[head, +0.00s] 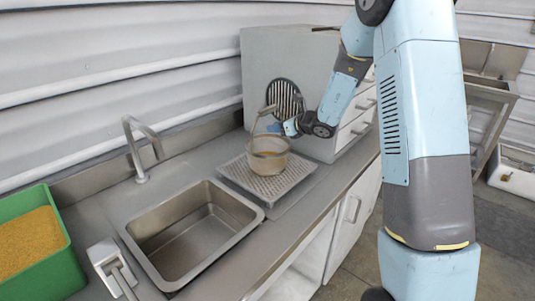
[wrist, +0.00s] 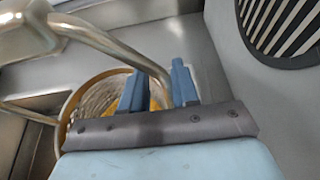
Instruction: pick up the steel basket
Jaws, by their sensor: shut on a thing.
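The steel basket (head: 268,157) is a round, brownish metal pail with an upright handle. It is at the perforated drain tray (head: 240,174) on the counter; I cannot tell whether it touches the tray. My gripper (head: 291,127) reaches it from the right, at the handle. In the wrist view my blue fingers (wrist: 158,88) are shut on the bent metal handle (wrist: 118,52). The round rim of the basket (wrist: 68,118) shows below, partly hidden by my gripper.
A sink (head: 192,232) with a tap (head: 140,150) lies left of the tray. A green bin of yellow grain (head: 72,270) stands at the far left. A grey box with a round striped vent (head: 262,60) stands behind the basket. White drawers (head: 357,122) are to the right.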

